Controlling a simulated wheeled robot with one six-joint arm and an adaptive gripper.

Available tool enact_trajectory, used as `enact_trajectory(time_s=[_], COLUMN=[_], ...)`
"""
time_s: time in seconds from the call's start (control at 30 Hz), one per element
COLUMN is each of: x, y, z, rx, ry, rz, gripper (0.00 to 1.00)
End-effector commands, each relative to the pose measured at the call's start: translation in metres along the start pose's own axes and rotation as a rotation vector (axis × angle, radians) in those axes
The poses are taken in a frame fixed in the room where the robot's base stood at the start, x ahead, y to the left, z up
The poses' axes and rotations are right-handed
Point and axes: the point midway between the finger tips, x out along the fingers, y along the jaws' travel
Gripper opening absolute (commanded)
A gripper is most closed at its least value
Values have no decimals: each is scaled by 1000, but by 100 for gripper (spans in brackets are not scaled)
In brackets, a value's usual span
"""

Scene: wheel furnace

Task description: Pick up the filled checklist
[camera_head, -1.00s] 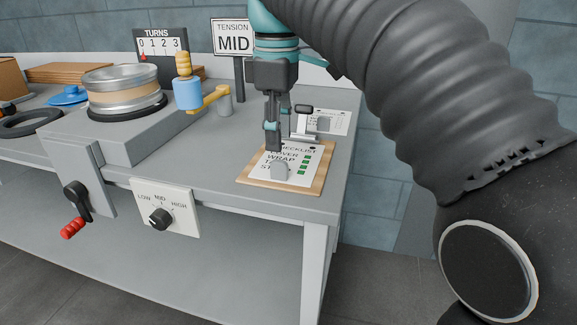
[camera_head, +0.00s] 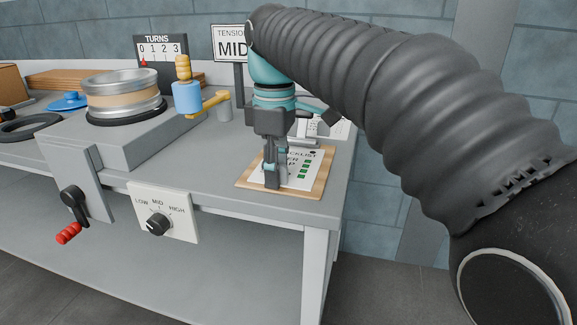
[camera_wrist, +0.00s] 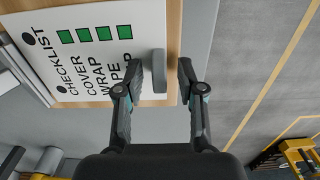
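The checklist (camera_head: 313,187) is a white sheet on a wooden board, lying flat near the right front of the grey bench. It has black words and a column of several green squares, which also show in the wrist view (camera_wrist: 45,35). A small grey tab (camera_wrist: 159,72) stands up near the board's edge. My gripper (camera_head: 272,183) points down over the front of the board. In the wrist view my gripper (camera_wrist: 158,80) is open, with its fingers on either side of the tab and visible gaps to it. The fingers hide part of the wording.
A grey stand with another white card (camera_head: 335,128) is behind the board. Left are a crank with blue and yellow parts (camera_head: 187,95), a wheel (camera_head: 122,95) and a turns board (camera_head: 160,50). A tension dial (camera_head: 158,224) is on the bench front. Floor lies beyond the right edge.

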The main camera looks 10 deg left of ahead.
Motion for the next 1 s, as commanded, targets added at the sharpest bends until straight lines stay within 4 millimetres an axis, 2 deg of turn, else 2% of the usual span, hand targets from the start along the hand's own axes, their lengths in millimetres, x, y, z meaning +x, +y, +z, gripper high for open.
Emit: enact_trajectory(time_s=[0.03, 0.1, 0.13, 0.47, 0.67, 0.87, 1.0], x=[0, 0, 0, 0, -7, -23, -42], y=[0, 0, 0, 0, 0, 0, 0], z=[0, 0, 0, 0, 0, 0, 0], rx=[0, 0, 0, 0, 0, 0, 0], ry=[0, 0, 0, 0, 0, 0, 1], rz=[0, 0, 0, 0, 0, 0, 1], gripper=[20, 3, 0, 0, 0, 0, 0])
